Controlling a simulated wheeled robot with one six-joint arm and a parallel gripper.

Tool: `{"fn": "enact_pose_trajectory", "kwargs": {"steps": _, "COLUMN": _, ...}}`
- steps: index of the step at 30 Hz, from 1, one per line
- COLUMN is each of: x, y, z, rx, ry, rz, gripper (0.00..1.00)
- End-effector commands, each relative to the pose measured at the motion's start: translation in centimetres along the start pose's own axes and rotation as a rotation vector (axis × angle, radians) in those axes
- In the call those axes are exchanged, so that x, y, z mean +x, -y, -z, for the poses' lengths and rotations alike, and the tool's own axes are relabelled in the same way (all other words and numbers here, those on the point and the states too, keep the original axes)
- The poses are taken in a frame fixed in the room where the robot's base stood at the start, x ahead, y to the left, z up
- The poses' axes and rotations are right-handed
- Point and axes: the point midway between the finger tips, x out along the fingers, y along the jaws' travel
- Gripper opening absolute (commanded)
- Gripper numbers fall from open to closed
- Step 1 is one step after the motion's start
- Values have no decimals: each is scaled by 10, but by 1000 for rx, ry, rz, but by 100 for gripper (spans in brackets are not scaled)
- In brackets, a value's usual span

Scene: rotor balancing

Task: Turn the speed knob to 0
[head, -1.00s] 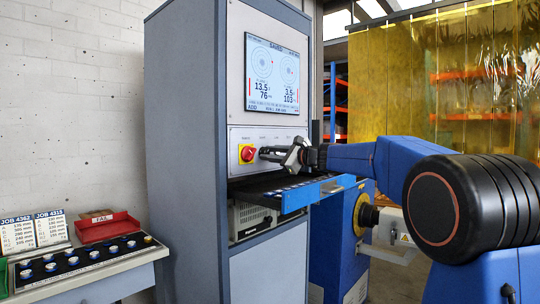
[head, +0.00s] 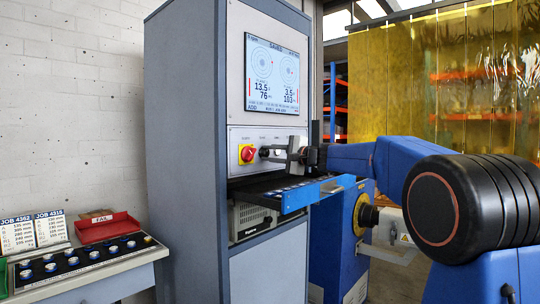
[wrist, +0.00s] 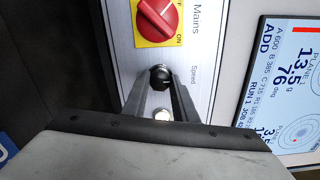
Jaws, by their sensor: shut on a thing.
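The black speed knob (wrist: 161,77) is on the cabinet's control panel in the wrist view, beside the label "Speed". In the head view the knob (head: 264,152) shows small, right of the red switch. My gripper (wrist: 160,82) has its two fingers on either side of the knob, shut on it. In the head view my gripper (head: 276,153) reaches the panel from the right. The knob's pointer mark and scale are too small to read surely.
A red mains switch on a yellow plate (wrist: 178,38) is close by the knob. The screen (head: 272,75) is above the panel and reads "SAVED". A drawer tray (head: 295,200) with several small pieces juts out below my gripper. A side table with a red tray (head: 104,228) stands left.

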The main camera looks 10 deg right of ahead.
Motion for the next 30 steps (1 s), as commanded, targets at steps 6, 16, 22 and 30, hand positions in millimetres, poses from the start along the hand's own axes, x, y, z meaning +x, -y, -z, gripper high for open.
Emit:
{"fn": "enact_pose_trajectory", "kwargs": {"steps": 6, "x": 0, "y": -2, "z": 0, "rx": -12, "ry": 1, "rz": -3, "gripper": 3}}
{"fn": "enact_pose_trajectory", "kwargs": {"steps": 16, "x": 0, "y": -2, "z": 0, "rx": -11, "ry": 1, "rz": -3, "gripper": 44}}
{"fn": "enact_pose_trajectory", "kwargs": {"steps": 22, "x": 0, "y": -1, "z": 0, "rx": -10, "ry": 0, "rz": -2, "gripper": 44}}
{"fn": "enact_pose_trajectory", "kwargs": {"steps": 30, "x": -12, "y": 0, "z": 0, "rx": -11, "ry": -1, "rz": -1, "gripper": 44}}
